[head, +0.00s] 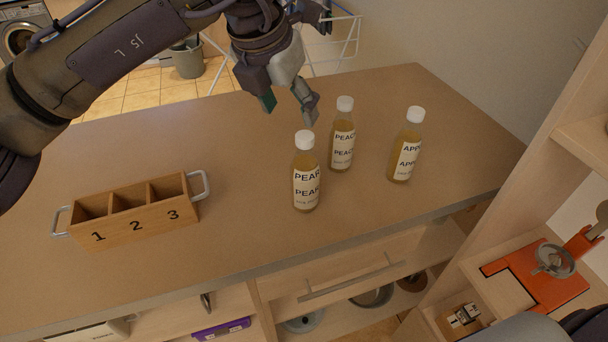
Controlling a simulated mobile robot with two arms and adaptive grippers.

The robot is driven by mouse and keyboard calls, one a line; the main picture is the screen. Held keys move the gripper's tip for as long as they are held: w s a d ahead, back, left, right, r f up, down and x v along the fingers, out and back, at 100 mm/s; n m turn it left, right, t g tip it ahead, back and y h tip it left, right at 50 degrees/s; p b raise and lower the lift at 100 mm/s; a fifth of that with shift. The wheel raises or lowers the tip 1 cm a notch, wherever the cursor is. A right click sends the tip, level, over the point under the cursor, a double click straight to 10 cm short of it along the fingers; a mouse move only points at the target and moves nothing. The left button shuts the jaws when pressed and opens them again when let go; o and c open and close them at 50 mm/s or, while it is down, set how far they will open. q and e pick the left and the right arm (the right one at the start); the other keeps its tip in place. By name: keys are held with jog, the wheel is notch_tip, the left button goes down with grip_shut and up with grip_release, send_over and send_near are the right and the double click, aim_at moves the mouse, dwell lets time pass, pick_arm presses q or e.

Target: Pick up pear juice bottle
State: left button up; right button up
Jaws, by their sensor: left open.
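The pear juice bottle (306,180) stands upright on the brown counter, with a white cap and a label reading PEAR. A second bottle, labelled PEACH or similar (342,142), stands just behind it to the right. A bottle with a label starting APP (405,150) stands farther right. My left gripper (288,110) comes in from the upper left, open and empty. Its fingertips show above and behind the pear bottle's cap, apart from it as far as I can tell. My right gripper does not show.
A wooden box with compartments 1, 2 and 3 (137,224) and metal handles stands at the counter's left. Bare counter (245,200) lies between box and bottles. Shelves (585,130) rise at the right. A drawer (350,268) is under the front edge.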

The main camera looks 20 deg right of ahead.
aim_at(305, 135)
pick_arm(q)
jog(key=x, duration=0.4)
jog(key=shift+w+d+f, duration=0.15)
jog(key=shift+d+f, duration=0.05)
jog(key=shift+f, duration=0.1)
jog(key=p+x, duration=0.1)
jog(key=x, duration=0.1)
jog(key=p+x, duration=0.1)
jog(key=x, duration=0.2)
jog(key=shift+w+d, duration=0.1)
jog(key=shift+d, duration=0.25)
grip_shut()
